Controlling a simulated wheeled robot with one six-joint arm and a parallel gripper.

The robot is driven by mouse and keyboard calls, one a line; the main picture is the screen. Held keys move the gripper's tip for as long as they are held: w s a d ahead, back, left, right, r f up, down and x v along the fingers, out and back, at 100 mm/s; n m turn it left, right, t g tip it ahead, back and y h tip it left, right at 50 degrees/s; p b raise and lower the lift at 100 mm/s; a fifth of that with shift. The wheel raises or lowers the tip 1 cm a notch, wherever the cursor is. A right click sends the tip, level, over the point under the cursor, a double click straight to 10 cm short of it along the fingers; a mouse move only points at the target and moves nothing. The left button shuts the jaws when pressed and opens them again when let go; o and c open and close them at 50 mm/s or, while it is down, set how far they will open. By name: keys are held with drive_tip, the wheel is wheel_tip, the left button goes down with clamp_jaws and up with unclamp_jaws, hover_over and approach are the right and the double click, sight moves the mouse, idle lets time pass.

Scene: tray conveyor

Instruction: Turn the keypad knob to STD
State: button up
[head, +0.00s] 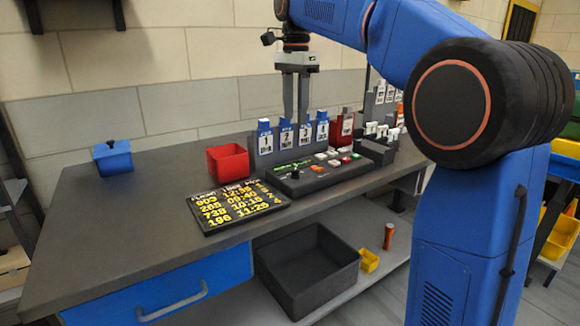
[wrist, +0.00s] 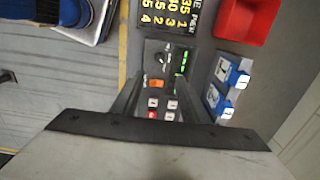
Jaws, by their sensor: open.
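The keypad (head: 335,178) is a dark sloped box on the bench with white, red, green and orange buttons. Its small dark knob (head: 294,174) sits near the left end, below green lettering. The knob's pointer direction is too small to read. In the wrist view the keypad (wrist: 166,72) lies between and beyond my fingers, with an orange button (wrist: 155,84) and green marks. My gripper (head: 296,121) points down, open and empty, above and behind the keypad's left part, in front of the numbered cards. It also shows in the wrist view (wrist: 158,85).
A board with yellow figures (head: 238,207) lies left of the keypad. A red bin (head: 228,161) and blue-and-white numbered cards (head: 265,140) stand behind. A blue box (head: 113,158) is far left. The bench's left half is mostly clear. A dark crate (head: 307,270) is below.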

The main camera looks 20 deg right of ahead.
sight(295, 173)
wheel_tip(295, 173, down, 16)
idle(0.6)
clamp_jaws()
